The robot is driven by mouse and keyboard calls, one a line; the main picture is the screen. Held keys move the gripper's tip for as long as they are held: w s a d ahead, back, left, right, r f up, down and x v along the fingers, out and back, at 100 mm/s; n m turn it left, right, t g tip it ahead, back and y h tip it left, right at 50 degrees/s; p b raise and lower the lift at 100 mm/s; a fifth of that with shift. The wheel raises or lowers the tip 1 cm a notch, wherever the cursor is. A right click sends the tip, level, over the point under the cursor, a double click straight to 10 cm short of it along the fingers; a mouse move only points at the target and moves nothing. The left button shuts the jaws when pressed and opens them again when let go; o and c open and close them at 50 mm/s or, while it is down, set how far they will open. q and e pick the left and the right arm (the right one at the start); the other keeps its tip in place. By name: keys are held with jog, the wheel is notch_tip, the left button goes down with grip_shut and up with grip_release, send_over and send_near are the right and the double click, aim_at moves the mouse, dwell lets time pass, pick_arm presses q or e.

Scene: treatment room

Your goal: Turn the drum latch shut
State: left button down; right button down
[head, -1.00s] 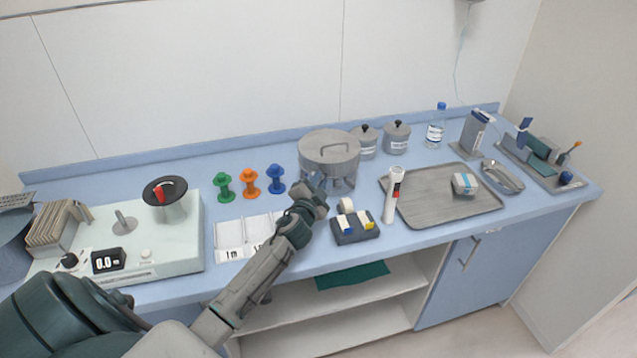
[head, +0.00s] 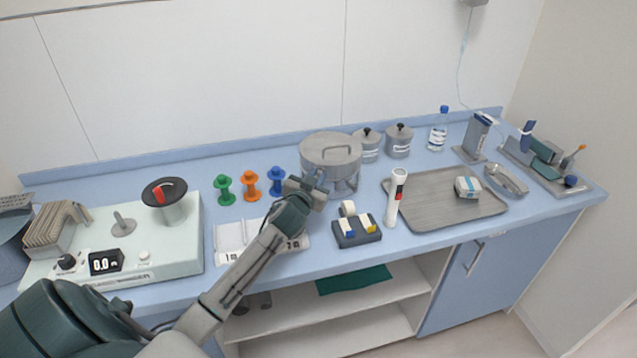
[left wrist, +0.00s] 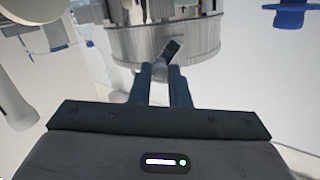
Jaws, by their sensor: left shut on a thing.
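In the left wrist view the drum's ribbed side (left wrist: 205,38) fills the top middle. The latch (left wrist: 172,48) shows there as a small dark tilted piece against the drum's side, at the fingertips. My left gripper (head: 317,181) is at the drum's front side, and its two fingers (left wrist: 160,75) are close together, shut on the latch. In the head view the gripper hides most of the latch. My right gripper is not in view.
Green, orange and blue spools (head: 276,181) stand left of the drum. Two lidded pots (head: 398,142) stand right of it.

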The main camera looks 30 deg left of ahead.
pick_arm(q)
jog(key=n, duration=0.2)
jog(key=a+n, duration=0.1)
jog(key=shift+s+r+h, duration=0.1)
jog(key=shift+r+h, duration=0.2)
jog(key=shift+h, duration=0.1)
jog(key=shift+a+r+n+h, duration=0.15)
jog(key=shift+a+n, duration=0.15)
jog(key=shift+n, duration=0.65)
jog(key=shift+a+f+n+h, duration=0.15)
jog(key=shift+a+n, duration=0.1)
jog(key=shift+n, duration=0.7)
jog(key=shift+r, duration=0.1)
jog(key=shift+s, duration=0.1)
jog(key=c, duration=1.4)
grip_release()
jog(key=shift+a, duration=0.1)
jog(key=shift+o, duration=0.2)
jog(key=b+v, duration=0.3)
jog(key=v, duration=0.8)
